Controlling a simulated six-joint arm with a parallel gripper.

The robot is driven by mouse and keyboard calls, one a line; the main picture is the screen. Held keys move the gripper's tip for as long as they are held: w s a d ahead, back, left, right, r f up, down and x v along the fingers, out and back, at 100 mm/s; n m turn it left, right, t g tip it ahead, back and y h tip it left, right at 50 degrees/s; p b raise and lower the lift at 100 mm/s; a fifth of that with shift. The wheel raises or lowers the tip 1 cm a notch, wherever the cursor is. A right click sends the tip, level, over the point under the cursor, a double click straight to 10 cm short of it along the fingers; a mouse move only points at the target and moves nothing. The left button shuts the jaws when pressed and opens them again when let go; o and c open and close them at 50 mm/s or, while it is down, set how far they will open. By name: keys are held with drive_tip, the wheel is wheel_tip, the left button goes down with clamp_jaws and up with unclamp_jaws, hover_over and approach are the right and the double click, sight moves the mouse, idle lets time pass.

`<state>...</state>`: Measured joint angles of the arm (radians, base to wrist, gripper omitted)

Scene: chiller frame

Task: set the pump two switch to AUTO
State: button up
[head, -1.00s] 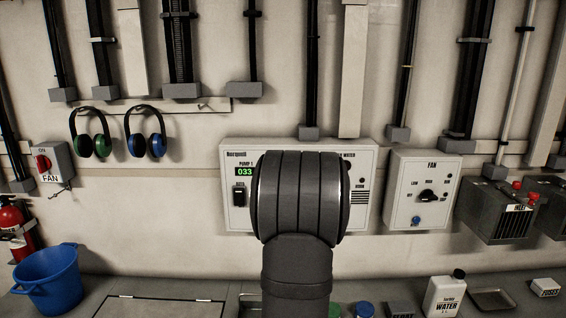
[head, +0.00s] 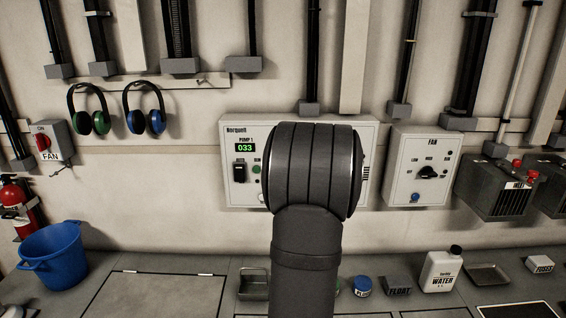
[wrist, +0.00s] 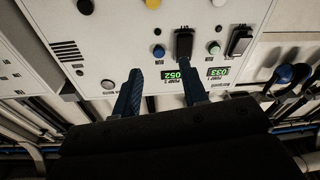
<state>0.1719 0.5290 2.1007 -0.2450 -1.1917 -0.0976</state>
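The pump panel (head: 232,196) is on the wall, and my arm covers its middle in the head view. The wrist view shows the panel (wrist: 110,58) upside down. The pump two switch (wrist: 184,43), a dark rocker or lever, is beside the green display (wrist: 181,75) reading 052. Its setting is not readable. My gripper (wrist: 161,70) is open and empty in front of the panel. One blue finger overlaps the pump two display just short of the switch; the other is left of it. Contact cannot be told. The head view hides the gripper and this switch.
The pump one switch (wrist: 239,40) is close beside, with its display (wrist: 217,72) reading 033. A green button (wrist: 214,48) lies between the switches. A fan box (head: 398,193) hangs right of the panel. Bottles and trays stand on the bench below.

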drive_tip(key=r+n+y, duration=0.1)
drive_tip(key=n+y, duration=0.1)
drive_tip(key=n, duration=0.2)
drive_tip(key=w+r+n+y, duration=0.1)
drive_tip(key=r+n+y, duration=0.1)
drive_tip(key=n, duration=0.2)
drive_tip(key=w+r+n+y, duration=0.1)
drive_tip(key=r+n+y, duration=0.1)
drive_tip(key=n+y, duration=0.1)
drive_tip(key=shift+w+d+n, duration=0.1)
drive_tip(key=shift+w+n, duration=0.1)
drive_tip(key=shift+n, duration=0.2)
clamp_jaws()
drive_tip(key=shift+s+d+r+n+g+y, duration=0.25)
drive_tip(key=shift+n+g+y, duration=0.7)
drive_tip(key=shift+n, duration=1.3)
drive_tip(key=shift+s+d+r+n+g+y, duration=0.15)
drive_tip(key=shift+d+n+g+y, duration=0.55)
drive_tip(key=shift+n, duration=1.6)
drive_tip(key=shift+s+r+n+g+y, duration=0.2)
drive_tip(key=shift+n+g+y, duration=1)
drive_tip(key=shift+n, duration=1.05)
